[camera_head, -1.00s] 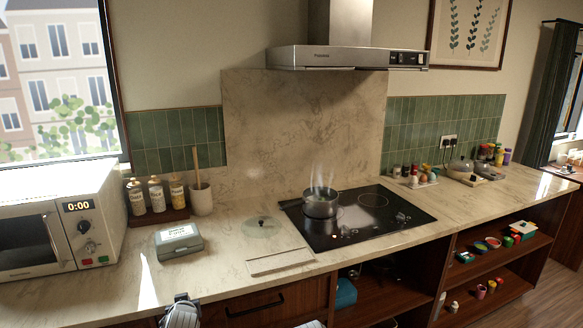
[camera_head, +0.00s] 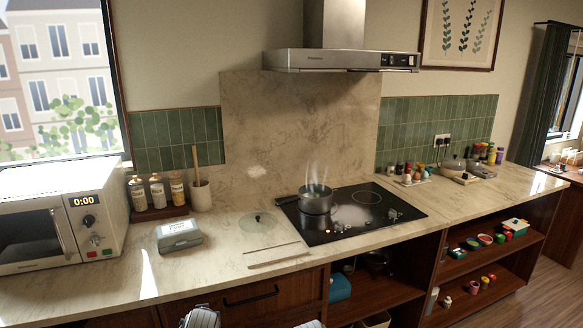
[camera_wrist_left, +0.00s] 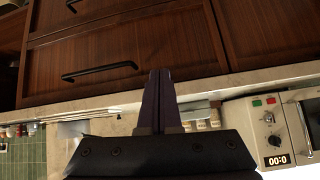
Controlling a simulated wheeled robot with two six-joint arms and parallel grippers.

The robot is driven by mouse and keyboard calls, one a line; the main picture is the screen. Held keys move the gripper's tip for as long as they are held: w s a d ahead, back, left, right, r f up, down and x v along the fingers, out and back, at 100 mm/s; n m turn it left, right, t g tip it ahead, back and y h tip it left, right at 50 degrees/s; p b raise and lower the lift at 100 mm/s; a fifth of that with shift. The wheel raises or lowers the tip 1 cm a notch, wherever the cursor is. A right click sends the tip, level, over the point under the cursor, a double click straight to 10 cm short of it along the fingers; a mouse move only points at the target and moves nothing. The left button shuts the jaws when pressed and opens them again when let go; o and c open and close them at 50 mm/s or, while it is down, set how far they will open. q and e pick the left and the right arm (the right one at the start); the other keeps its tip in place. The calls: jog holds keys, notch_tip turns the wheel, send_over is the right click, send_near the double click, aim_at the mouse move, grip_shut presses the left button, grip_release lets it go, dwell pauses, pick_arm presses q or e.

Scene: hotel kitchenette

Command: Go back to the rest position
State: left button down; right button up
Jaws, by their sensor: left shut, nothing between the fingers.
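My left gripper (camera_wrist_left: 160,85) shows in the left wrist view. Its two dark fingers lie together, with nothing between them, in front of the wooden drawer fronts (camera_wrist_left: 180,45) and counter edge. The wrist picture is upside down, with the counter below the drawers. My right gripper is not seen in either view.
A steaming pot (camera_head: 315,200) stands on the black hob (camera_head: 392,208). A glass lid (camera_head: 258,222), a pale board (camera_head: 273,255) and a grey box (camera_head: 178,235) lie on the counter. The microwave (camera_head: 30,235) is at left. Open shelves (camera_head: 500,262) hold small items.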

pick_arm(q)
jog(key=s+d+f+m+g+h+p, duration=0.1)
jog(key=s+d+m+g, duration=0.5)
jog(key=s+d, duration=1.1)
notch_tip(320, 180, down, 3)
jog(key=s+g+p, duration=0.1)
jog(key=g, duration=0.2)
jog(key=shift+d+m+h+p, duration=0.3)
jog(key=shift+d+h+p, duration=0.05)
jog(key=shift+h+p, duration=0.05)
